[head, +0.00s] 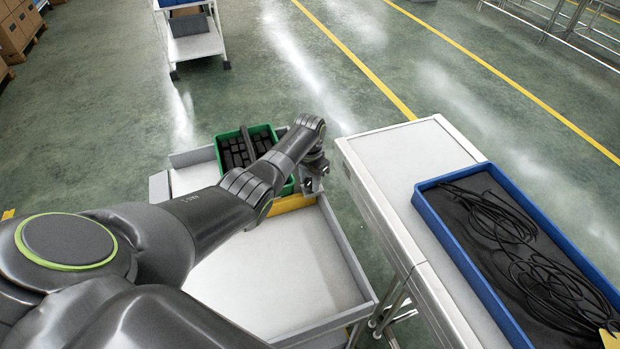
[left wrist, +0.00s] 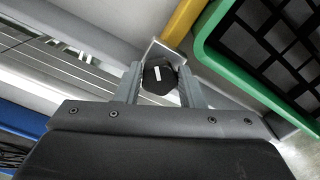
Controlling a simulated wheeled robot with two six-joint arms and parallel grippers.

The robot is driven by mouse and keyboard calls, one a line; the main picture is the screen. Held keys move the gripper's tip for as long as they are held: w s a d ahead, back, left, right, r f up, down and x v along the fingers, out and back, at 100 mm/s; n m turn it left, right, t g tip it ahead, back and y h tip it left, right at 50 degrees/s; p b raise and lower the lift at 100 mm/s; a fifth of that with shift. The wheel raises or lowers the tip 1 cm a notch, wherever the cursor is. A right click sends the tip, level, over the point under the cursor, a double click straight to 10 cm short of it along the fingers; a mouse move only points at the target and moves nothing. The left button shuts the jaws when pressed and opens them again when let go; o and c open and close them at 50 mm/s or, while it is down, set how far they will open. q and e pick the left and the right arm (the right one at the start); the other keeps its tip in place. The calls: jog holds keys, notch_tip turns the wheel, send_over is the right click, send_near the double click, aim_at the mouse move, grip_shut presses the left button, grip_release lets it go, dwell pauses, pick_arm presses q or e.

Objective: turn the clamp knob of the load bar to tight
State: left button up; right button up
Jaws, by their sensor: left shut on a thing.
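The yellow load bar (head: 290,204) lies across the grey tray cart, and its end shows at the top of the left wrist view (left wrist: 184,22). The black clamp knob (left wrist: 160,85) sits at the bar's end by a pale metal bracket (left wrist: 166,52). A short white mark on the knob points roughly up and down in that picture. My left gripper (head: 314,184) is at the bar's right end, its two fingers shut on the knob's sides. The knob is hidden in the head view. My right gripper is not in view.
A green crate (head: 221,160) with black parts stands behind the bar, close to my left gripper. The cart's front bed (head: 285,270) is empty. A bench (head: 400,160) with a blue tray (head: 455,240) of black cables stands at the right. A trolley (head: 195,46) stands far back.

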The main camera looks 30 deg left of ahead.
aim_at(309, 181)
pick_arm(q)
jog(key=m, duration=0.6)
jog(key=shift+w+a+r, duration=0.1)
jog(key=shift+w, duration=0.1)
jog(key=shift+m, duration=0.3)
jog(key=o, duration=1)
jog(key=shift+s, duration=0.1)
jog(key=shift+r, duration=0.5)
notch_tip(309, 181, up, 16)
jog(key=b, duration=0.1)
jog(key=shift+r+b, duration=0.2)
jog(key=shift+b, duration=0.1)
